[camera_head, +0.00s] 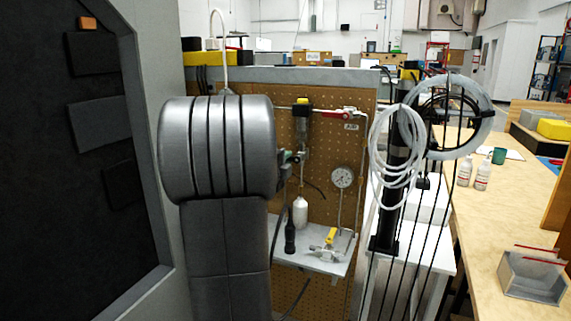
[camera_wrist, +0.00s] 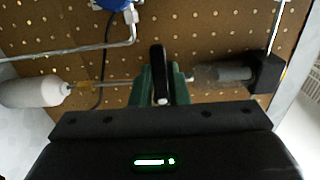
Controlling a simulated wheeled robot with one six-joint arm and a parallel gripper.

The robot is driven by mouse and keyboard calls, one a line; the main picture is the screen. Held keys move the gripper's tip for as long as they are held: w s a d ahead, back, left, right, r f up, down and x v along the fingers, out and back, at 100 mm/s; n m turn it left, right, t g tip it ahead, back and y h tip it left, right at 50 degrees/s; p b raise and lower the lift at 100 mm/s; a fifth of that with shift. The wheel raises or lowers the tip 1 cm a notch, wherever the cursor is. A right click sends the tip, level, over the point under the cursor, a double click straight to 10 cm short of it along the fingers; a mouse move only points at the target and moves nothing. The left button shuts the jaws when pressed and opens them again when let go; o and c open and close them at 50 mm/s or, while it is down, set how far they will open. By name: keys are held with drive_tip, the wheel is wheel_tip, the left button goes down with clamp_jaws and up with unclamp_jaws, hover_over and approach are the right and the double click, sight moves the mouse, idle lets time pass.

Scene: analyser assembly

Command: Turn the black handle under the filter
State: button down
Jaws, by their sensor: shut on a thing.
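The filter (camera_head: 303,127) hangs upright on the pegboard, with a yellow top, dark head and clear bowl. In the wrist view the filter (camera_wrist: 222,74) lies sideways on the right. The black handle (camera_wrist: 158,62) stands between the green fingers of my gripper (camera_wrist: 160,88), on the thin pipe line below the filter. My gripper is shut on the handle. In the head view my gripper (camera_head: 291,158) shows only in part beside the pipe, because my arm covers its left side. The handle cannot be made out clearly there.
A round gauge (camera_head: 342,177) and a red-handled valve (camera_head: 346,113) are on the pegboard to the right. A white bottle (camera_head: 300,212) hangs below, over a small shelf (camera_head: 315,262) with a yellow-handled part (camera_head: 330,237). Coiled white tubing (camera_head: 398,150) hangs farther right.

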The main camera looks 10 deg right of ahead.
idle(0.4)
drive_tip(key=c, duration=1.4)
unclamp_jaws()
drive_tip(key=v, duration=1.3)
drive_tip(key=shift+s+a, duration=0.25)
drive_tip(key=shift+s, duration=0.1)
